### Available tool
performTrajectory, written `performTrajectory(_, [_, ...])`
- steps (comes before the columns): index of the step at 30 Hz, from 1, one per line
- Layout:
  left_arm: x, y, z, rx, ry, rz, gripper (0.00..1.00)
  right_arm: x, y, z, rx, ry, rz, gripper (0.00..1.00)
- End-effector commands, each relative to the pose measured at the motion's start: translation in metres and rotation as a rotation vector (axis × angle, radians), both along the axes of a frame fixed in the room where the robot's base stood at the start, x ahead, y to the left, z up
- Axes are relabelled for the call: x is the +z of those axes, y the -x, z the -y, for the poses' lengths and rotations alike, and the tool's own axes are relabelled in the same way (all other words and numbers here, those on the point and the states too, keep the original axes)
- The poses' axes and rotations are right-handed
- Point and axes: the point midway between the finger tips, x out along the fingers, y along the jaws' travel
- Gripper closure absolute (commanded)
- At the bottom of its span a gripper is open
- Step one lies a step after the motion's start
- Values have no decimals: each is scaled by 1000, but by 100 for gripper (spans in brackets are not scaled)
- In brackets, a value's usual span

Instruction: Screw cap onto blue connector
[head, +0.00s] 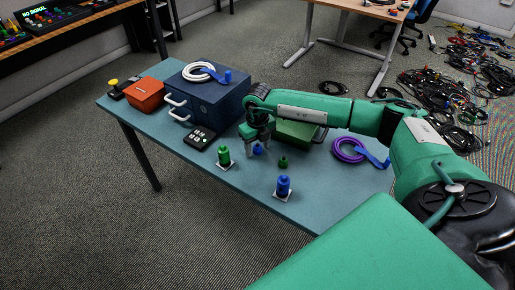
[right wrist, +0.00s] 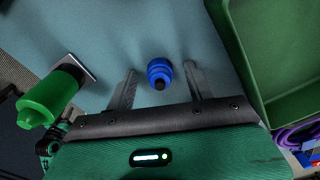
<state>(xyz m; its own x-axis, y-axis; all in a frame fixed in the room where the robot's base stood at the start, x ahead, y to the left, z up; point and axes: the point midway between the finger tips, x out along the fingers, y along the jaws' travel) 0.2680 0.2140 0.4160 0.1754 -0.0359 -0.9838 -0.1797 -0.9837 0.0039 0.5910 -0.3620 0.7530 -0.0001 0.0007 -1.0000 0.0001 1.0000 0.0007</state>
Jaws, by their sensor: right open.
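The blue connector (head: 284,186) stands upright on a small white plate near the table's front edge. A small blue cap (head: 258,149) sits on the table below my right gripper (head: 257,136). In the right wrist view the blue cap (right wrist: 159,72) lies between the two spread fingers of my right gripper (right wrist: 160,68), with a gap on each side. The right gripper is open and holds nothing. My left gripper is not in view.
A green connector (head: 223,157) stands left of the gripper and a small green cap (head: 283,162) to its right. A green bin (head: 296,133) is behind. A blue drawer box (head: 208,99), keypad (head: 200,138) and purple cable (head: 347,150) are also on the table (head: 240,187).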

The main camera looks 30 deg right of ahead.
Motion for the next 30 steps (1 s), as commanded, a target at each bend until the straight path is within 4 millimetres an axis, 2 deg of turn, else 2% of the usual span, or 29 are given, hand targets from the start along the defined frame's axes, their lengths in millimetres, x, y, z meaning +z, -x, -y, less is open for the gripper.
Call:
performTrajectory(2, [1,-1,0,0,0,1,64,0,0,0,0,0,0,48])
performTrajectory(9, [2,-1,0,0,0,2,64,0,0,0,0,0,0,93])
performTrajectory(17, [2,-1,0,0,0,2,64,1,0,0,0,0,0,93])
performTrajectory(22, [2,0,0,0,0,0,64,9,-1,0,0,0,2,93])
performTrajectory(26, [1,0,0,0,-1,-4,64,27,-1,0,1,0,4,93])
performTrajectory(30, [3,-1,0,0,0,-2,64,59,-2,0,1,0,6,93])
